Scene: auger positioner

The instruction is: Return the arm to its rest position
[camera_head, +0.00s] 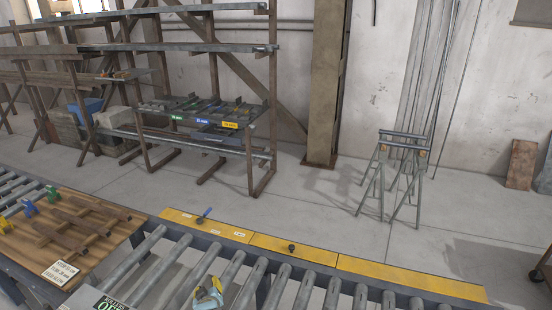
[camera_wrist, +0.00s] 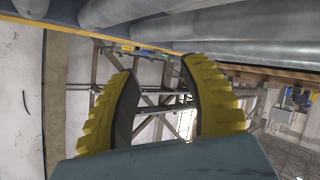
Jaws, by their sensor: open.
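My gripper (camera_wrist: 160,66) shows in the wrist view as two curved yellow-and-black fingers spread apart, with nothing between them. Conveyor rollers (camera_wrist: 215,22) run across the top of that view, close to the fingers. The wrist picture appears turned over, with rack frames seen between and behind the fingers. In the head view, a small yellow and light-blue shape (camera_head: 208,293) sits over the rollers at the bottom; I cannot tell for certain whether it is part of my gripper. The rest of my arm is not clearly visible.
The roller conveyor (camera_head: 262,287) crosses the foreground, with a yellow edge strip (camera_head: 350,268) carrying a blue-handled lever and a dark knob. A wooden board (camera_head: 75,230) with clamps lies left. A storage rack (camera_head: 270,110) and a metal stand (camera_head: 402,165) stand beyond open floor.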

